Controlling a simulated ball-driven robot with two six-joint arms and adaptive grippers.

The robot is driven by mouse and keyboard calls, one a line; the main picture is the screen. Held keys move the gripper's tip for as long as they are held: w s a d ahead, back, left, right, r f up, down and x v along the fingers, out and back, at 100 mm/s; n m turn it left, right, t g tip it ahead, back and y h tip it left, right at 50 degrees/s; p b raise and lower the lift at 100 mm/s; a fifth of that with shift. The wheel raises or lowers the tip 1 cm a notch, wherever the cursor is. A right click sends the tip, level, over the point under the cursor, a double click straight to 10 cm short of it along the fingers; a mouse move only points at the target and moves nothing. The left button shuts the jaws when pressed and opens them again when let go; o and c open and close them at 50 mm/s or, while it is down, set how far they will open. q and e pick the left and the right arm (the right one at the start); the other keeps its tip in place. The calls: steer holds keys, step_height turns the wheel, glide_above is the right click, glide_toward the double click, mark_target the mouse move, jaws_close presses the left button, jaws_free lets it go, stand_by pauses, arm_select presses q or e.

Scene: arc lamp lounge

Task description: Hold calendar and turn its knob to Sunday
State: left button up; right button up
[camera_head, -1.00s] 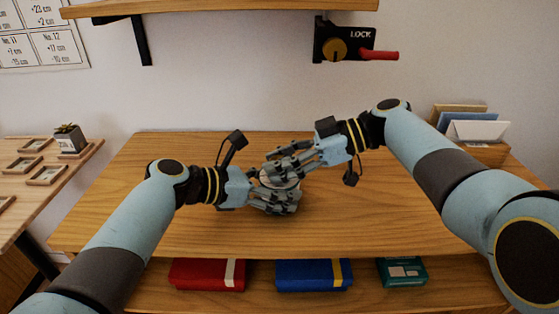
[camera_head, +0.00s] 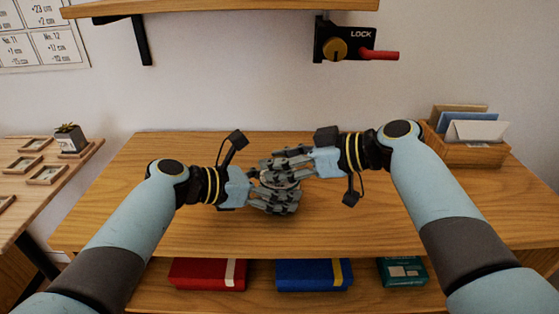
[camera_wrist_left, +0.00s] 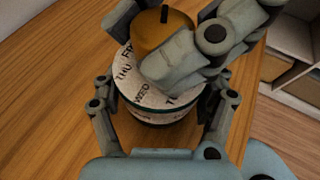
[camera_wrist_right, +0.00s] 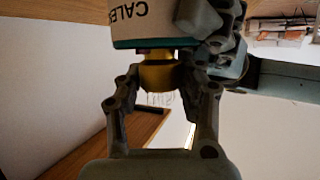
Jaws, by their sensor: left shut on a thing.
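The calendar (camera_wrist_left: 138,92) is a round white body with day names on top. My left gripper (camera_head: 277,202) is shut around the calendar's body, low over the table. My right gripper (camera_head: 272,168) is at the top of the calendar. In the right wrist view its fingers lie on both sides of the knob (camera_wrist_right: 160,73); whether they press on it is unclear.
The wooden table (camera_head: 150,215) is clear around the hands. A card holder (camera_head: 475,152) stands at the back right. Red (camera_head: 205,274), blue (camera_head: 310,275) and teal (camera_head: 402,272) boxes lie on the lower shelf. A lock switch (camera_head: 335,48) hangs under the wall shelf.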

steer(key=shift+o, duration=0.7)
steer(key=shift+d, duration=0.1)
steer(key=v, duration=1.2)
